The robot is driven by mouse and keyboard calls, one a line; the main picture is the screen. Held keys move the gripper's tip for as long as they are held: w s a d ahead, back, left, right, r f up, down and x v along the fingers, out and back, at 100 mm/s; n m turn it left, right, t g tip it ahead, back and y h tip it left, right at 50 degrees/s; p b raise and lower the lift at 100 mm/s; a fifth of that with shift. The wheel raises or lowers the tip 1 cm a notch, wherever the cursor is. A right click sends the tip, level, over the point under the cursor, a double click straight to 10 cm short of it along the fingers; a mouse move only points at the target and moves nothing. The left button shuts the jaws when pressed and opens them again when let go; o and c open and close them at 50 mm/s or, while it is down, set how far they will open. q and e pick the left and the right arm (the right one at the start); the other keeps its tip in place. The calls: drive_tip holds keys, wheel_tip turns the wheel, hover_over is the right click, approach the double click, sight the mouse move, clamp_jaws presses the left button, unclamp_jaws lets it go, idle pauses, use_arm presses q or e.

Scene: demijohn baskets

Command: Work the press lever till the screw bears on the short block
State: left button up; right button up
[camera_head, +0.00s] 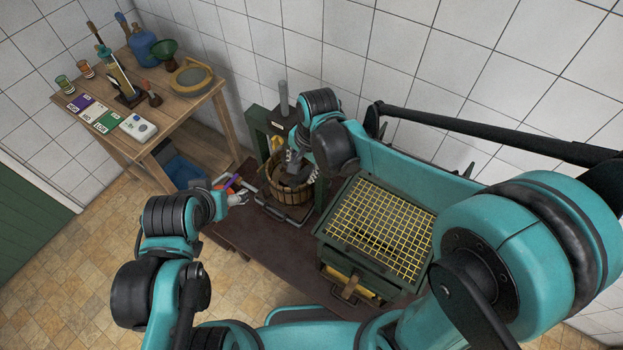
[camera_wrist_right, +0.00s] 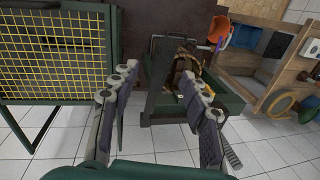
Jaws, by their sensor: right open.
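The press (camera_head: 258,130) has a green frame, an upright grey screw (camera_head: 284,98) and a slatted wooden basket (camera_head: 294,194) on a tray. My right gripper (camera_head: 300,165) hangs over the basket and hides much of its inside. In the right wrist view its fingers (camera_wrist_right: 163,85) are wide apart, with a dark part of the press frame seen between them and nothing gripped. The ribbed screw also shows there (camera_wrist_right: 231,156). I cannot make out the lever or the short block clearly. My left gripper (camera_head: 238,196) is left of the basket, small, beside an orange container; its jaws are unclear.
A green box with a yellow grid (camera_head: 385,232) stands right of the press, close to my right arm. The orange container (camera_wrist_right: 246,35) holds something purple. Tiled walls stand behind.

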sight(299, 177)
drive_tip(key=f, duration=0.2)
drive_tip(key=w+a+f, duration=0.1)
drive_tip(key=f, duration=0.4)
drive_tip(key=shift+w+a+f, duration=0.15)
drive_tip(key=shift+f, duration=0.05)
clamp_jaws()
